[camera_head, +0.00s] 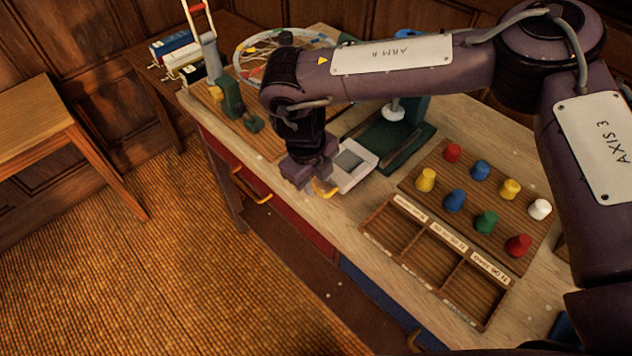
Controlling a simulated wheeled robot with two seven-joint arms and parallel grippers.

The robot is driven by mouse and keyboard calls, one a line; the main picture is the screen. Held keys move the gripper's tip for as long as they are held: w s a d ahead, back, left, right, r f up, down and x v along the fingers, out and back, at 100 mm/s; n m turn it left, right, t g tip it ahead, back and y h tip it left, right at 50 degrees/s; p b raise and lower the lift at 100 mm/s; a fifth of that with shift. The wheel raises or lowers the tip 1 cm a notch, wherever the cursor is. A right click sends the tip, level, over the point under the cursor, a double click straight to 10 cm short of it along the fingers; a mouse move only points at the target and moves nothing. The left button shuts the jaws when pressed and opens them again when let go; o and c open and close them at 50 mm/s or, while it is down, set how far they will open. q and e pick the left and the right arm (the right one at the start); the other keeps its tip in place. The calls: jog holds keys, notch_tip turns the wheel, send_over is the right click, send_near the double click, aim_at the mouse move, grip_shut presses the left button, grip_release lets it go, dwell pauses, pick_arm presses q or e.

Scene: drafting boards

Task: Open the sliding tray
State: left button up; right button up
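A red drawer front (302,217) runs under the worktop's front edge, with a yellow handle (250,186) toward its left end. A blue drawer front (372,291) sits further right, with its own yellow handle (414,340) at the bottom edge. Both look closed; I cannot tell which one is the sliding tray. My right gripper (312,186) points down over the front edge of the worktop, right of the red drawer's handle and apart from it. A small yellow piece shows at its tip; its finger opening is unclear. My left gripper is out of view.
A grey device with a screen (352,164) lies beside the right gripper. A wooden board with several coloured pegs (470,192) and a three-compartment wooden box (430,256) occupy the right of the worktop (358,206). A wooden table (40,115) stands at left. The floor before the drawers is clear.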

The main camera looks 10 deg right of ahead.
notch_tip(320, 180, up, 6)
jog(key=b, duration=0.1)
jog(key=shift+s+a, duration=0.4)
jog(key=shift+a, duration=0.05)
